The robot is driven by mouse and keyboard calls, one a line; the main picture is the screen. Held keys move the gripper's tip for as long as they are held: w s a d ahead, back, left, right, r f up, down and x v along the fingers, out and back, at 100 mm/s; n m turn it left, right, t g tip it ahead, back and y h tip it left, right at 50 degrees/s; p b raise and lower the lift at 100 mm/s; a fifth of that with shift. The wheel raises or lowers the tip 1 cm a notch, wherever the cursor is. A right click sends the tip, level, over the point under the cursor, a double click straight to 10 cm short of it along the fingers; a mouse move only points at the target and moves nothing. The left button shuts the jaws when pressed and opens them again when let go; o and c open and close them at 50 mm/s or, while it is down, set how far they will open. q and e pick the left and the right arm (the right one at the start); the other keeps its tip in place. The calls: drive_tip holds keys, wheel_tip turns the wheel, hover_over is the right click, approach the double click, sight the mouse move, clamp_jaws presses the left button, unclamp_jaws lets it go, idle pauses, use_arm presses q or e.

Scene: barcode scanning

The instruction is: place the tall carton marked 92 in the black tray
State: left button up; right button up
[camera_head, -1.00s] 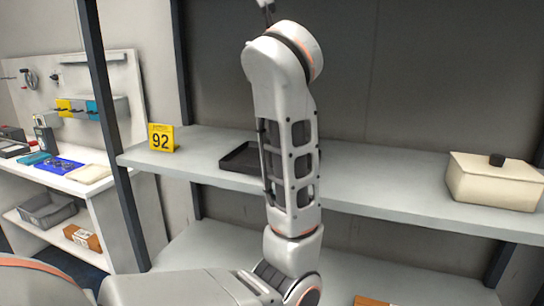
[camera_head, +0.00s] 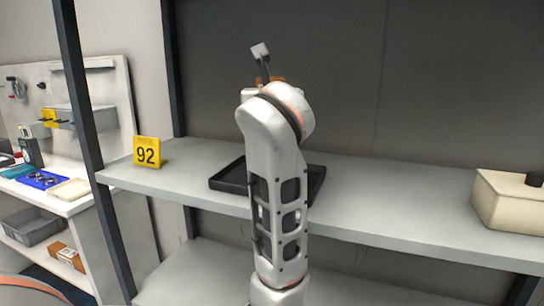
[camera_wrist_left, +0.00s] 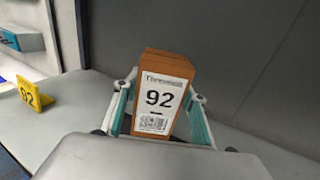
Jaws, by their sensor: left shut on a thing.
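The tall brown carton with a white label marked 92 (camera_wrist_left: 160,98) stands between the fingers of my left gripper (camera_wrist_left: 160,112) in the left wrist view. The gripper is shut on it. In the head view only a small brown sliver of the carton (camera_head: 272,80) shows above my arm, and the gripper is mostly hidden. The black tray (camera_head: 228,185) lies on the shelf behind my arm, which covers its middle. The wrist view does not show the tray. My right gripper is not in view.
A yellow sign marked 92 (camera_head: 147,152) stands on the grey shelf (camera_head: 400,200) left of the tray. A cream box with a dark knob (camera_head: 507,203) is at the right. A dark post (camera_head: 80,90) rises at the shelf's left end. The shelf between tray and box is clear.

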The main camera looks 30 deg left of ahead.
use_arm(q)
wheel_tip(320, 180, down, 7)
drive_tip(key=shift+b, duration=0.75)
drive_tip(key=shift+f, duration=0.7)
wheel_tip(320, 180, down, 3)
drive_tip(key=shift+r+b, duration=0.1)
drive_tip(key=shift+b, duration=0.55)
drive_tip(key=shift+f, duration=0.3)
drive_tip(key=shift+r, duration=0.15)
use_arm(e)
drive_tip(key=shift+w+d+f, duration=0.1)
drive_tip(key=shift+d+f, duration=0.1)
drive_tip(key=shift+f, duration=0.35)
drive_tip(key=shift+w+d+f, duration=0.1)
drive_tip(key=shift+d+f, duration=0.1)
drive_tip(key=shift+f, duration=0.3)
use_arm(q)
drive_tip(key=o, duration=1.4)
drive_tip(key=shift+c, duration=0.2)
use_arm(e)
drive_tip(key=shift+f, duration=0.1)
